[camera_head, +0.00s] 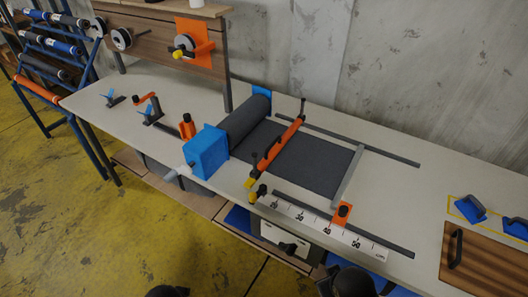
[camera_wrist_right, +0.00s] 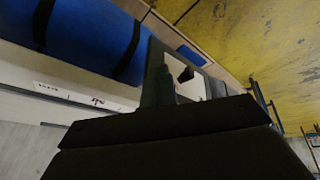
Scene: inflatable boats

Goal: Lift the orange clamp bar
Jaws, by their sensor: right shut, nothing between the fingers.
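The orange clamp bar (camera_head: 278,150) lies across the dark grey sheet (camera_head: 318,165) on the bench in the head view, just right of the fabric roll (camera_head: 245,118). It has dark upright pieces at both ends and a yellow tip at its near end. My right gripper (camera_wrist_right: 157,88) is shut and empty in the right wrist view, away from the bar. Dark parts of my right arm (camera_head: 345,282) show at the bottom of the head view, in front of the bench. A dark part at the bottom edge (camera_head: 167,291) may be my left arm; its fingers are hidden.
A blue block (camera_head: 207,150) stands left of the bar. A ruler strip (camera_head: 325,222) and dark rail (camera_head: 380,240) run along the near edge. An orange slider (camera_head: 342,213) sits there. A wooden board (camera_head: 487,258) lies at right. A white panel (camera_head: 285,240) is below.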

